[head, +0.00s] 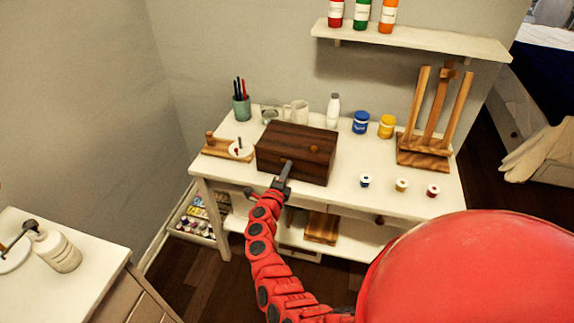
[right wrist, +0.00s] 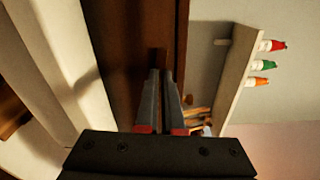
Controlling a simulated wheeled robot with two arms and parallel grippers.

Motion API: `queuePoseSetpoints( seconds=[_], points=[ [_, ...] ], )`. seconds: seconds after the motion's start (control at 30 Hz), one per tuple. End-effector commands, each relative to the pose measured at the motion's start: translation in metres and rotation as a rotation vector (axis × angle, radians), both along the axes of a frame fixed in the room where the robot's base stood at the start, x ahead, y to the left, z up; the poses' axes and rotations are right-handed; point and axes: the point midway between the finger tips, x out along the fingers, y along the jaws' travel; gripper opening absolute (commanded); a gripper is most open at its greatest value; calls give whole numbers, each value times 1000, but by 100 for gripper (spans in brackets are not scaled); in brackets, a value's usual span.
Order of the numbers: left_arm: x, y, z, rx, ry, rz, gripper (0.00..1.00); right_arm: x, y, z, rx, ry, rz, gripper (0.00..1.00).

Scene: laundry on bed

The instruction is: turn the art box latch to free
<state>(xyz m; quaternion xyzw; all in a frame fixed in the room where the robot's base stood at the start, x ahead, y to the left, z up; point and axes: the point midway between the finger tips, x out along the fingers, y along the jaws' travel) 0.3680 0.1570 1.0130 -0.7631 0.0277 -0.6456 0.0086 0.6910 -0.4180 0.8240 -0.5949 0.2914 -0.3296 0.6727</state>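The art box (head: 290,155) is a dark brown wooden box on the white desk. It looks closed, with a small round knob on it. My right gripper (head: 287,168) is at the front of the box, and its fingers point at it. In the right wrist view the two fingers (right wrist: 161,85) lie close together with a narrow gap. A small brown piece, perhaps the latch (right wrist: 157,58), shows at their tips against the box (right wrist: 130,50). I cannot tell whether the fingers grip it. My left gripper is not in view.
A wooden board (head: 218,146) is left of the box. Paint jars (head: 361,122), an easel (head: 430,130) and several thread spools (head: 401,185) stand to the right. A pencil cup (head: 242,107) stands behind. A shelf (head: 410,38) with bottles hangs above.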

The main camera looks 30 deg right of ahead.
Motion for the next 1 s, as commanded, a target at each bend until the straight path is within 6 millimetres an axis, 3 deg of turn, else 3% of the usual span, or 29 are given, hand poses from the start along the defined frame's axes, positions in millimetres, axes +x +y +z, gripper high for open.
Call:
queuePoseSetpoints(
  seconds=[0.3,0.83,1.0],
  points=[
    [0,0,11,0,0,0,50,0,0,1,-72,91,-2,0],
    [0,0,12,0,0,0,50,0,0,-1,-85,110,-2,0],
    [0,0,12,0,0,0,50,0,0,-1,-84,109,-1,32]
  ],
)
